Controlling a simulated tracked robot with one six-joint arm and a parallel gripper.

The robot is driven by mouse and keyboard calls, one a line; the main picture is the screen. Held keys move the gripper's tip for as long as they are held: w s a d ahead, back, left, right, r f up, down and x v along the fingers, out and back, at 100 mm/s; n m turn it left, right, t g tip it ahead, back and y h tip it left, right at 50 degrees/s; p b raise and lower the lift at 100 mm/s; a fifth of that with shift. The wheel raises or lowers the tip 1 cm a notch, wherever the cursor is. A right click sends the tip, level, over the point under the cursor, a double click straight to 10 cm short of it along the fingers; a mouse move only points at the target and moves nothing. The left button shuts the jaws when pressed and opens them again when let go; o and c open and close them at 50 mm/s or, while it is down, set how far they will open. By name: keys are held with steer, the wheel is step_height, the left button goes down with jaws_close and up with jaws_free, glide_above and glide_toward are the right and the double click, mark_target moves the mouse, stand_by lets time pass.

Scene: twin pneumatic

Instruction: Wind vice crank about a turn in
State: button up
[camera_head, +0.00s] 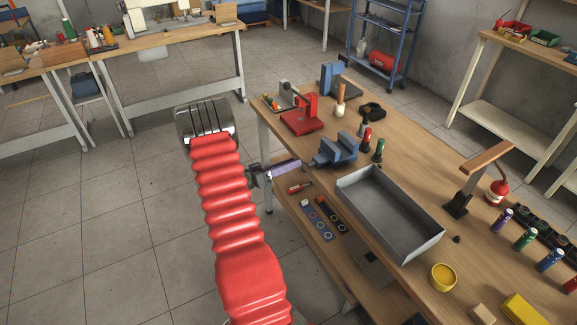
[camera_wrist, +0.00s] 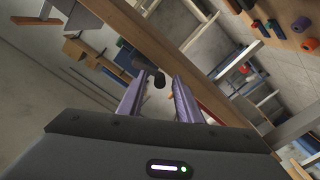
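The blue vice (camera_head: 337,150) sits at the near left edge of the wooden bench, its screw end facing my arm. My gripper (camera_head: 297,163) reaches in from the left, its fingertips close to the vice's crank end. In the wrist view my gripper (camera_wrist: 158,84) has its two purple-grey fingers apart, with a clear gap between them. A small dark knob (camera_wrist: 159,78), seemingly the vice crank's handle, shows in line with this gap. I cannot tell whether it is between the fingertips or beyond them. The rest of the crank is hard to make out.
A grey tray (camera_head: 388,212) stands right of the vice. Red and green-capped bottles (camera_head: 378,151) stand close beside it. A red press (camera_head: 301,118) is behind it. A red-handled tool (camera_head: 300,187) lies below the gripper. Open floor lies left of the bench.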

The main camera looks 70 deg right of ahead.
steer(key=v, duration=1.3)
steer(key=shift+w+a, duration=0.3)
stand_by(0.3)
